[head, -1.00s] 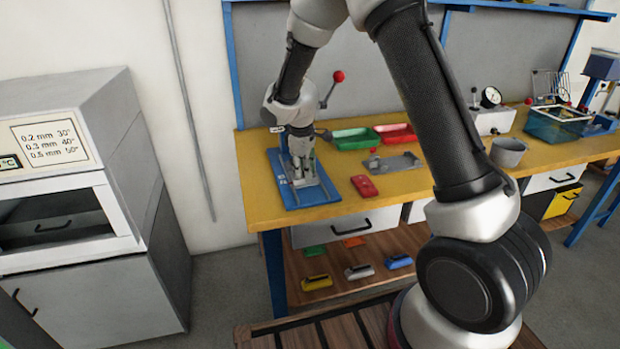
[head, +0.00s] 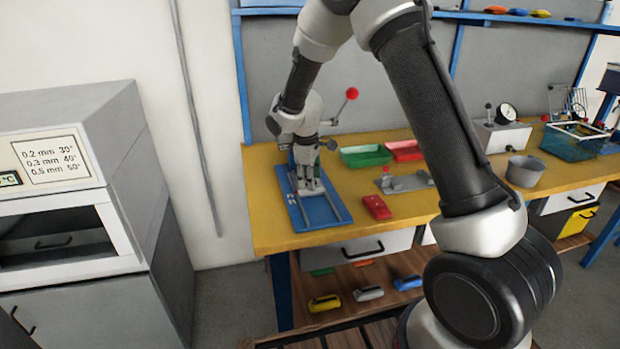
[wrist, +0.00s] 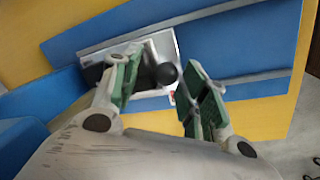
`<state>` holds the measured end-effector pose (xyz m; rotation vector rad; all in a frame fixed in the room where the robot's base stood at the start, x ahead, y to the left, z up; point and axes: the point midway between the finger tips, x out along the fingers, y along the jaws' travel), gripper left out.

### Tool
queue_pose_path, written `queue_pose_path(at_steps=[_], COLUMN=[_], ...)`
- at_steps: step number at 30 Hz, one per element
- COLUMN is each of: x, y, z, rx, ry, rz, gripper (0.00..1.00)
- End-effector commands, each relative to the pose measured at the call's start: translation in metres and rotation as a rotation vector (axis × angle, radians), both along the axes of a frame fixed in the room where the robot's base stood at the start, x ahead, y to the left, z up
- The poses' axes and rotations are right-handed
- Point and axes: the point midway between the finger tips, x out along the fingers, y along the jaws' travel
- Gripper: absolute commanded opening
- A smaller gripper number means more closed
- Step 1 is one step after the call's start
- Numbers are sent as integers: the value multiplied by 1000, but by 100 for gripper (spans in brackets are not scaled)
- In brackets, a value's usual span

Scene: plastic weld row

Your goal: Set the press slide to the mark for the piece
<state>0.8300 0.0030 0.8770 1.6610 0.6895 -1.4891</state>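The press has a blue base plate (head: 322,213) with two pale rails, at the left end of the yellow bench. A metal slide (head: 308,187) sits at the rear part of the rails, partly hidden by my gripper. In the wrist view the slide shows as a pale plate (wrist: 160,46) with a round black knob (wrist: 165,75). My gripper (wrist: 163,88) is open, with its green-padded fingers on either side of the knob and gaps visible. In the head view my gripper (head: 306,178) points down over the slide. The marks are too small to read.
A red ball-ended lever (head: 352,93) rises behind my gripper. A red piece (head: 377,207) lies right of the press. Green (head: 365,156) and red trays (head: 405,150) stand behind it. A sign (head: 50,158) at left lists thicknesses and angles: 0.2 mm 30°, 0.3 mm 40°, 0.5 mm 50°.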

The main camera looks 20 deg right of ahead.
Motion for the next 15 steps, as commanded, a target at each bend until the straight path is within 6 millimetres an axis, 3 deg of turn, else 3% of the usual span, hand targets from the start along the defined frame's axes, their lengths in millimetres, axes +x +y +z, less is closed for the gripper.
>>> queue_pose_path(at_steps=[8, 15], x=[-2, -9], y=[1, 6], z=[8, 55], rx=[0, 1], ry=[0, -2], rz=[-1, -2], gripper=[44, 44])
